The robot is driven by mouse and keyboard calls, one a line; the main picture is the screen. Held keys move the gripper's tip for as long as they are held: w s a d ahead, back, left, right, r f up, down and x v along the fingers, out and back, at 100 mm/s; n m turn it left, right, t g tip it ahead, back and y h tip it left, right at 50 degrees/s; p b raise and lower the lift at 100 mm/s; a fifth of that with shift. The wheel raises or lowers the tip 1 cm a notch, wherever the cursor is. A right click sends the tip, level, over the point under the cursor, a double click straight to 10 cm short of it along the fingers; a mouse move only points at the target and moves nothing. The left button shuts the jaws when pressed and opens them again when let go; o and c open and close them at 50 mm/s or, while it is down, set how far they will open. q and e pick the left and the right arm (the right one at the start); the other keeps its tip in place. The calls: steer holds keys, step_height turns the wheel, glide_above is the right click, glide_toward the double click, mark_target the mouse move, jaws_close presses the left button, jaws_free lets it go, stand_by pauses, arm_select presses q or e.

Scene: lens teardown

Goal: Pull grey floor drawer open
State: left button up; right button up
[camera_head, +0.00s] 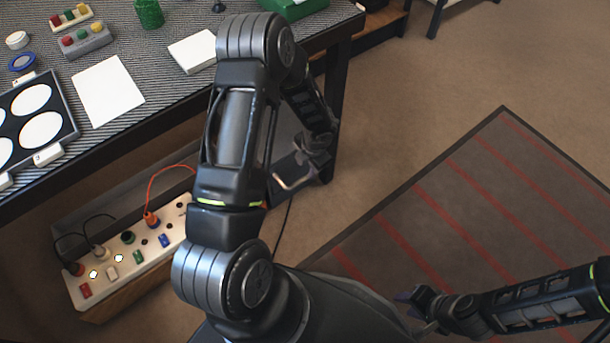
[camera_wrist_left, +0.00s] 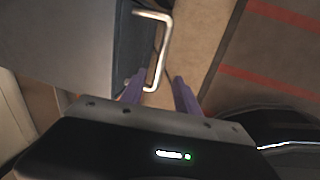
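The grey floor drawer unit (camera_wrist_left: 55,45) fills the upper left of the left wrist view, with a dark front face (camera_wrist_left: 134,45). A pale bent bar handle (camera_wrist_left: 165,45) stands out from that face. In the head view the handle (camera_head: 292,184) shows beside my left gripper (camera_head: 312,160), low by the table's right end; my arm hides most of the unit. In the left wrist view my left gripper (camera_wrist_left: 159,92) is open, its purple fingers on either side of the handle's near end. Contact cannot be told. My right gripper (camera_head: 418,312) is open and empty above the floor.
The workbench (camera_head: 150,110) with a striped top stands upper left, its dark leg (camera_head: 342,110) near my left gripper. A power strip (camera_head: 125,262) with cords lies below it. A red-striped mat (camera_head: 470,200) covers the floor at right; the carpet above it is clear.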

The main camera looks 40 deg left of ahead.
mark_target(304, 178)
arm_select(q)
steer(key=f+b, duration=0.1)
steer(key=f, duration=0.1)
steer(key=a+f+b, duration=0.1)
steer(key=f, duration=0.2)
steer(key=f+b, duration=0.1)
steer(key=f, duration=0.1)
steer(key=shift+w+a+f, duration=0.2)
steer(key=shift+f, duration=0.15)
steer(key=shift+c, duration=0.4)
jaws_close()
stand_by(0.7)
